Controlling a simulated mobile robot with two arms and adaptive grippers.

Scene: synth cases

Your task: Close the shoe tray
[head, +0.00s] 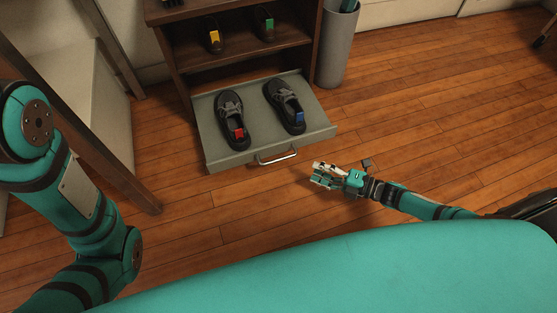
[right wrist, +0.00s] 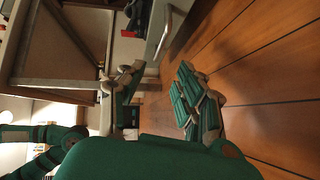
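The grey shoe tray (head: 203,120) is pulled out from the bottom of a dark wooden rack. A black shoe with a red heel tab (head: 232,118) and one with a blue tab (head: 284,105) lie on it. Its silver bar handle (head: 277,158) is on the front face; it also shows at the top of the right wrist view (right wrist: 158,40). My right gripper (head: 318,175) is in front of the tray, right of the handle and apart from it. In the right wrist view its fingers (right wrist: 160,72) are spread with nothing between them. My left gripper is out of view.
The rack (head: 185,62) holds more shoes, with yellow (head: 214,38) and green (head: 268,26) tabs, on the shelf above. A grey cylindrical bin (head: 336,45) stands right of the rack. A wooden post (head: 110,150) stands at the left. The wooden floor (head: 440,110) at right is clear.

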